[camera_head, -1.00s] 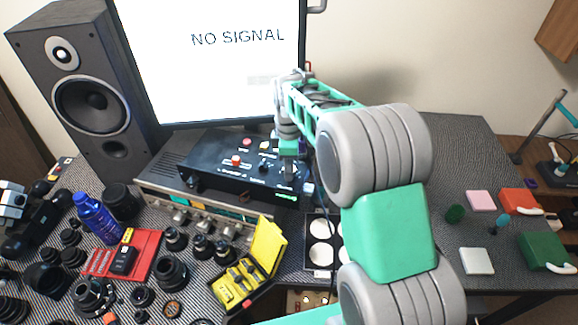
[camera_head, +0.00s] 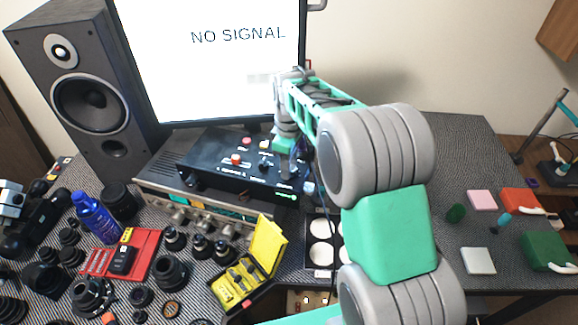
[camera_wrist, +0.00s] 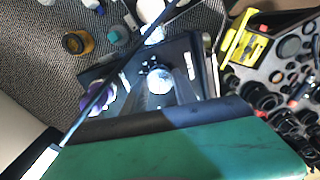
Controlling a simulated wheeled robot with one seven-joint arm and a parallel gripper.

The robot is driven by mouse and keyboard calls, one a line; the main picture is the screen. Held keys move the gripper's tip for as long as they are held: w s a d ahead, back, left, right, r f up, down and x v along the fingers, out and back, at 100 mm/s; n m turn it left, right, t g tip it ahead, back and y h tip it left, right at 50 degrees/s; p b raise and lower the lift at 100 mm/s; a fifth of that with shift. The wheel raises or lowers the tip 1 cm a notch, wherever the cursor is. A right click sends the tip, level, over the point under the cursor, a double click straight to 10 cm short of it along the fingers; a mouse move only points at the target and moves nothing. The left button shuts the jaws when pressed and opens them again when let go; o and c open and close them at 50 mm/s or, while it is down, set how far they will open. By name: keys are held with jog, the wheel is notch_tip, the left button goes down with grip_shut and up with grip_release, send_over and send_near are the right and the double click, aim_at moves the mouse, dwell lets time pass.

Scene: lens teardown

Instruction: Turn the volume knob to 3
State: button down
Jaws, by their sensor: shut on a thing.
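The monitor (camera_head: 210,70) stands right behind the box, and a speaker (camera_head: 90,95) stands to the left. The amplifier (camera_head: 160,172) is under the box. A yellow open case (camera_head: 262,250) and lens parts lie in front. A purple item (camera_wrist: 97,97) is beside the box.

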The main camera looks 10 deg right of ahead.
jog(key=m, duration=0.3)
jog(key=shift+m+b, duration=0.3)
jog(key=shift+m, duration=0.1)
jog(key=m, duration=0.3)
jog(key=shift+m, duration=0.3)
jog(key=m+b, duration=0.1)
jog(key=m, duration=0.5)
jog(key=shift+m, duration=0.3)
jog(key=c, duration=1)
grip_release()
jog(key=shift+o, duration=0.2)
notch_tip(320, 180, up, 8)
jog(key=shift+f+b, duration=0.1)
jog(key=shift+b, duration=0.5)
